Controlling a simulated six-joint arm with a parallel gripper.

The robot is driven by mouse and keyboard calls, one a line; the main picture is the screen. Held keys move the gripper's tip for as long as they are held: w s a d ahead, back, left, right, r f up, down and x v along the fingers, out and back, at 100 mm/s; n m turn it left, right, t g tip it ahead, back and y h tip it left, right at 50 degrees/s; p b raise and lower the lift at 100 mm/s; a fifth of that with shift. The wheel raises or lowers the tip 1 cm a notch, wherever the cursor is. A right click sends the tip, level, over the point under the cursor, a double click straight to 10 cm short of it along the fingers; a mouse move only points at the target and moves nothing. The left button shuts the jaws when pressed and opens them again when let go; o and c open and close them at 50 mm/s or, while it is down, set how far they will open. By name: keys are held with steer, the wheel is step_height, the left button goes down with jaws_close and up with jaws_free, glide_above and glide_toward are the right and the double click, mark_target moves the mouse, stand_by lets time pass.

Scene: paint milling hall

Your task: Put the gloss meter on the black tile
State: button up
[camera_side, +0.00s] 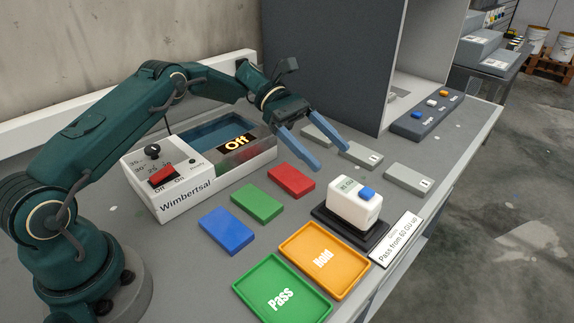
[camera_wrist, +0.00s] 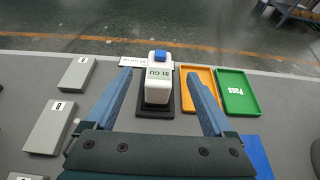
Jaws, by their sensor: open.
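The gloss meter (camera_side: 352,207) is a white block with a blue button on top and a small display; in the wrist view the meter (camera_wrist: 158,90) shows "81 GU". It stands upright on the black tile (camera_side: 340,227), whose dark rim shows around its foot; the tile (camera_wrist: 171,104) is partly hidden under it in the wrist view. My gripper (camera_side: 332,162) is open and empty, apart from the meter, up and behind it in the side view. In the wrist view the blue fingers of my gripper (camera_wrist: 159,73) lie to either side of the meter.
An orange "Hold" tray (camera_side: 297,275) and a green "Pass" tray (camera_side: 255,300) lie beside the tile. A sign (camera_side: 396,240) reads "Pass from 60 GU up". Red (camera_side: 291,180), green (camera_side: 257,203) and blue (camera_side: 227,230) panels and grey blocks (camera_side: 408,178) lie around. A white "Wimbertsal" machine (camera_side: 190,195) stands left.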

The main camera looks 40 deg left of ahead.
steer(key=s+r+m+y, duration=0.7)
steer(key=s+m, duration=0.1)
steer(key=s, duration=0.2)
steer(key=s+a+m+t+y, duration=0.2)
steer(key=s+m+y, duration=0.1)
steer(key=s+m, duration=0.2)
steer(key=s+a+f+m+t+y, duration=0.1)
steer(key=s+a+m+t+y, duration=0.2)
steer(key=s, duration=0.6)
steer(key=shift+f+m+t, duration=0.3)
steer(key=shift+m, duration=0.7)
